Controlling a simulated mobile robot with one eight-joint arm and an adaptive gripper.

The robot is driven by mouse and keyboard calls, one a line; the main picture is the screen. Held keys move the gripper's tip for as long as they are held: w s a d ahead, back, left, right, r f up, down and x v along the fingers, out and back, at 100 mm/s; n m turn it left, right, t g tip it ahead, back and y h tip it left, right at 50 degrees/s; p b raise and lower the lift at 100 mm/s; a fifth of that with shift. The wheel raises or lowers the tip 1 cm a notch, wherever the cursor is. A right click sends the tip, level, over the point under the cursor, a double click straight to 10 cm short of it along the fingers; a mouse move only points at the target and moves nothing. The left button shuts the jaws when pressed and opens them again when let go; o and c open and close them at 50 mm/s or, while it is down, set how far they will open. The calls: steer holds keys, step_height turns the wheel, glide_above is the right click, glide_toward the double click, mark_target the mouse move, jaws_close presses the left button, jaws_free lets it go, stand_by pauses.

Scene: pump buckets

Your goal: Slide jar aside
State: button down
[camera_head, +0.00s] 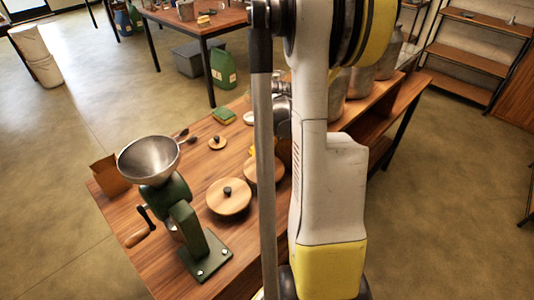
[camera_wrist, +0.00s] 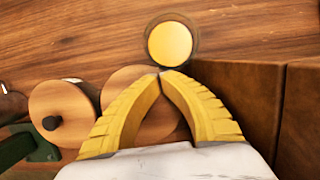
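A round jar with a yellow top or contents and a clear rim (camera_wrist: 170,43) stands on the wooden table in the wrist view, seen from above. In the head view only a small yellow patch, perhaps the jar, shows beside my arm, which hides most of that area. My gripper (camera_wrist: 164,71) has two yellow ribbed fingers whose tips meet, with nothing seen between them. The tips appear just below the jar in the wrist view; I cannot tell whether they touch it. My gripper is hidden in the head view.
Two round wooden lids, one knobbed (camera_wrist: 65,115) and one partly behind my fingers (camera_wrist: 132,82), lie left of the gripper. A brown wooden block or panel (camera_wrist: 238,90) stands close on the right. A green grinder with a metal bowl (camera_head: 148,158) stands at the table's left.

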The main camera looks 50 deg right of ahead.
steer(key=w, duration=0.4)
steer(key=shift+d, duration=0.15)
